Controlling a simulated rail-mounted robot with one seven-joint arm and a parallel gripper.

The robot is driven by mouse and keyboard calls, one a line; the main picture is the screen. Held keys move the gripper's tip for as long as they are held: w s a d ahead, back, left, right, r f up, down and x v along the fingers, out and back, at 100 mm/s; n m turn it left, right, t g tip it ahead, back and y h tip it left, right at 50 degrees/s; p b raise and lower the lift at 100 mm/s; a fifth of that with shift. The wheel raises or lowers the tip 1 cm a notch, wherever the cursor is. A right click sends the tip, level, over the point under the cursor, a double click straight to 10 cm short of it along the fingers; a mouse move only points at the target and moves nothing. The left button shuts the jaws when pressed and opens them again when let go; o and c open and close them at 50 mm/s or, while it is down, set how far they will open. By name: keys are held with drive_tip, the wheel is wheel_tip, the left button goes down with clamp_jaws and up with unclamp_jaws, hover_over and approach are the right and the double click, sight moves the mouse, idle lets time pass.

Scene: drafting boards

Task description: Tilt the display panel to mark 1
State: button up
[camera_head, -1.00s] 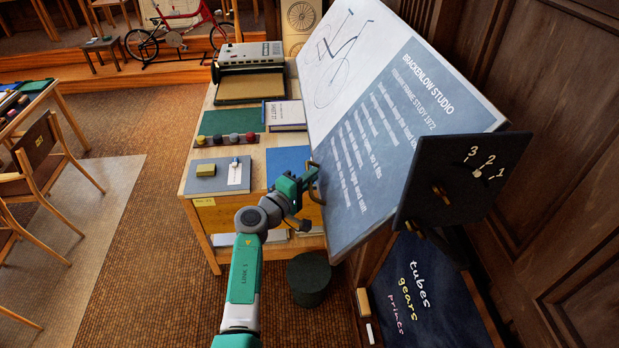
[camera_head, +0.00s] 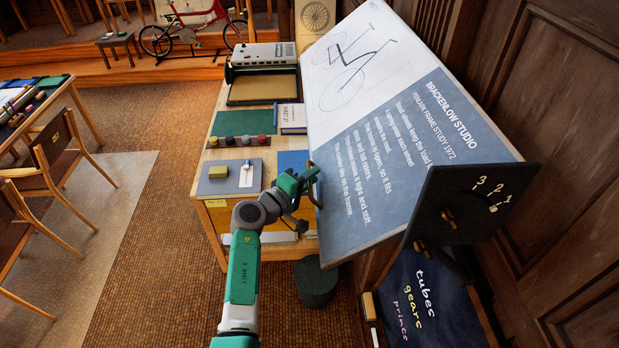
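The display panel (camera_head: 400,150) is a large tilted board with a bicycle drawing and "BRACKENLOW STUDIO" lettering, at centre right. Its lower left edge carries a dark handle (camera_head: 314,186). A dark plate (camera_head: 465,195) at the panel's near right end bears the marks 3, 2 and 1 (camera_head: 507,198). A small pale spot (camera_head: 493,209) lies just below the marks, closest to 1; whether it is a pointer is too small to tell. My gripper (camera_head: 308,187) is at the handle and appears shut on it; its fingertips are small and partly hidden.
A wooden table (camera_head: 207,222) behind my gripper holds a grey board, jars, a book and a machine. A dark round stool (camera_head: 316,283) stands below the panel. A lettered blackboard (camera_head: 425,305) leans at lower right. Wood panelling (camera_head: 565,130) closes off the right side.

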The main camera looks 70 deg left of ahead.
drive_tip(key=v, duration=0.7)
drive_tip(key=shift+s+d, duration=0.15)
drive_tip(key=shift+s, duration=0.2)
idle(0.4)
